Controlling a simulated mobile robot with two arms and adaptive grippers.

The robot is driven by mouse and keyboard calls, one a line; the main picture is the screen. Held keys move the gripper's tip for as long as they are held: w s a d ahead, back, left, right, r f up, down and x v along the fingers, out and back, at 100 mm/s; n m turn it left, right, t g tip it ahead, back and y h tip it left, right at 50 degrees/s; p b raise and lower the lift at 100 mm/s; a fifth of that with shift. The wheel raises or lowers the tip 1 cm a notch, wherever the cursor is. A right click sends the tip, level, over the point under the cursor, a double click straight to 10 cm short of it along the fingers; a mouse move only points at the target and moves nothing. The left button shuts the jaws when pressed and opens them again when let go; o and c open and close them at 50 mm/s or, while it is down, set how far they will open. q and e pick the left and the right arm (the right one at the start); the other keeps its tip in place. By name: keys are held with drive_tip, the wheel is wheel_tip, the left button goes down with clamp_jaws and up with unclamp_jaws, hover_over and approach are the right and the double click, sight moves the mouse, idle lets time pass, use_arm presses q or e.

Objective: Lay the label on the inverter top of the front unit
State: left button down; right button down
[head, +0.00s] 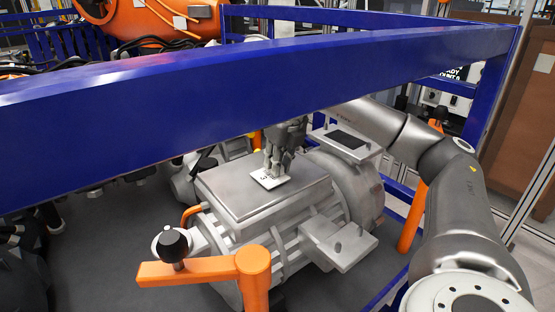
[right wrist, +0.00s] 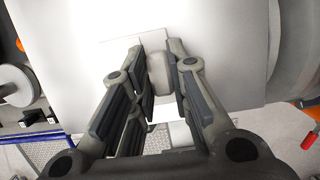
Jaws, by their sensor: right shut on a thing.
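The front unit is a grey ribbed motor (head: 300,235) with a flat, light grey inverter top (head: 240,200). My right gripper (head: 276,166) is directly over the label, pointing down. In the right wrist view my right gripper (right wrist: 160,82) is shut on a small rounded pale grip piece at the label (right wrist: 118,55), over the pale inverter top (right wrist: 225,70). I cannot tell whether the label touches the surface. My left gripper is not in view.
An orange bracket (head: 205,270) with a black knob (head: 173,243) stands at the front left. An orange post (head: 412,215) is at right. Another orange machine (head: 150,18) is behind the beam.

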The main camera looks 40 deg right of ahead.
sight(285, 178)
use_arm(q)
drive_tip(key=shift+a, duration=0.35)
use_arm(e)
drive_tip(key=shift+d+f, duration=0.1)
drive_tip(key=shift+f, duration=0.05)
drive_tip(key=shift+f, duration=0.1)
drive_tip(key=c, duration=1.4)
unclamp_jaws()
drive_tip(key=shift+o, duration=0.2)
drive_tip(key=shift+r, duration=0.45)
use_arm(q)
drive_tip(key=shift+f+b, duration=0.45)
drive_tip(key=shift+b, duration=0.1)
use_arm(e)
drive_tip(key=v, duration=1.1)
drive_tip(key=shift+s, duration=0.2)
